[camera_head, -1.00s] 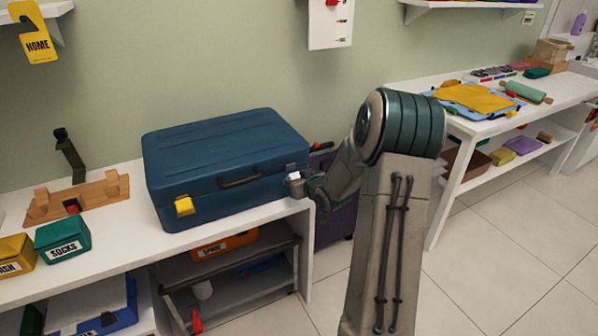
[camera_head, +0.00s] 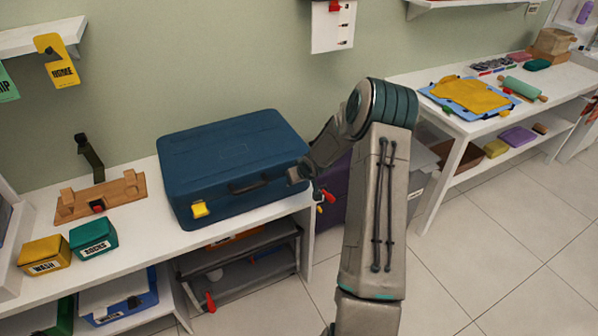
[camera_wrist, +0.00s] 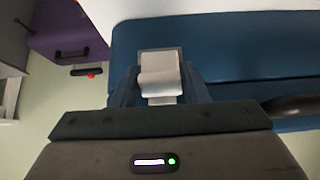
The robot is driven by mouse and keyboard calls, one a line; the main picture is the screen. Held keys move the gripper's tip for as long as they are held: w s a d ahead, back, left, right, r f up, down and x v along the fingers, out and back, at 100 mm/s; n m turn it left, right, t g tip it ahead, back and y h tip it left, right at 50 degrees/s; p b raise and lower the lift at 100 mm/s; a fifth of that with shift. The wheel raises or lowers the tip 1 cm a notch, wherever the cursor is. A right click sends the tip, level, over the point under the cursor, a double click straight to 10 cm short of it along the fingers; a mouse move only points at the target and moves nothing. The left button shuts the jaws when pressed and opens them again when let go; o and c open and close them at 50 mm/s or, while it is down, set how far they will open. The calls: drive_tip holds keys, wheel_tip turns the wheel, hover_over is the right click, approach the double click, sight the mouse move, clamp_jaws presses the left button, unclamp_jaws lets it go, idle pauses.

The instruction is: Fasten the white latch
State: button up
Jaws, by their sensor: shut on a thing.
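A blue suitcase (camera_head: 235,150) lies closed on the white bench, with a dark handle (camera_head: 248,186) on its front. It also fills the upper right of the wrist view (camera_wrist: 250,50). The white latch (camera_wrist: 160,75) is on the case's front right and stands between my fingers in the wrist view. My gripper (camera_wrist: 160,90) is shut on it. In the head view my gripper (camera_head: 297,173) touches or nearly touches the case's front right corner and hides the white latch. A yellow latch (camera_head: 200,209) is on the case's front left.
A wooden rack (camera_head: 100,198), a yellow box (camera_head: 45,255) and a green box (camera_head: 93,238) stand left on the bench (camera_head: 150,240). A purple piece (camera_head: 335,190) stands right of the bench. Another table (camera_head: 455,120) holds a yellow cloth at the right.

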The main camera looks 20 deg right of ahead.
drive_tip(key=shift+g+p, duration=0.3)
drive_tip(key=shift+p, duration=0.1)
drive_tip(key=o, duration=0.9)
drive_tip(key=shift+c, duration=0.2)
drive_tip(key=shift+r, duration=0.1)
drive_tip(key=v, duration=1.3)
drive_tip(key=shift+s+r+p, duration=0.15)
drive_tip(key=shift+r+p, duration=0.1)
drive_tip(key=shift+p, duration=0.05)
